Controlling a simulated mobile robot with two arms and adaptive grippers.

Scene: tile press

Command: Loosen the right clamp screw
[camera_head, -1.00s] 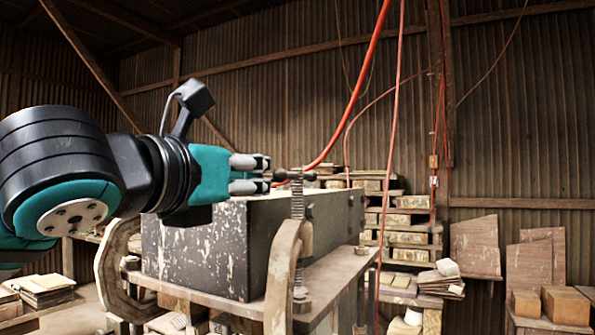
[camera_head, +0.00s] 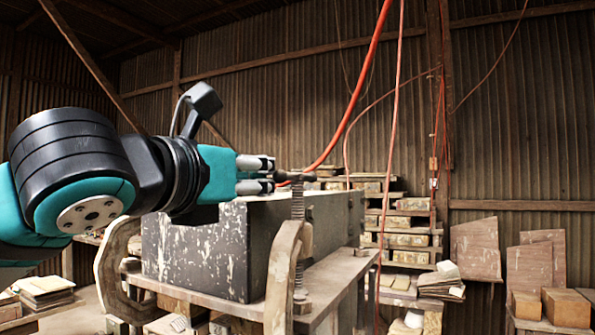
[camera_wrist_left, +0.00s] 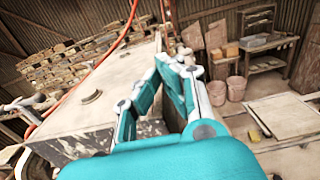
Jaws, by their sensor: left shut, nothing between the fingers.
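The right clamp screw (camera_head: 298,208) is an upright threaded rod with a dark cross handle at its top, in the head view. It runs through the end of a worn, curved clamp frame (camera_head: 282,275) in front of the dark, paint-flecked press block (camera_head: 195,252). My left gripper (camera_head: 272,175) is at the left end of the handle, at about its height; whether it touches cannot be told. Its fingers come together with nothing between them in the left wrist view (camera_wrist_left: 165,60). The screw is not clear in that view. My right gripper is in neither view.
A second curved clamp frame (camera_head: 108,268) stands at the block's left. A red hose (camera_head: 352,118) and thinner cords hang behind the screw. Stacked tiles (camera_head: 410,238) stand behind on the right. The air right of the screw handle is mostly open.

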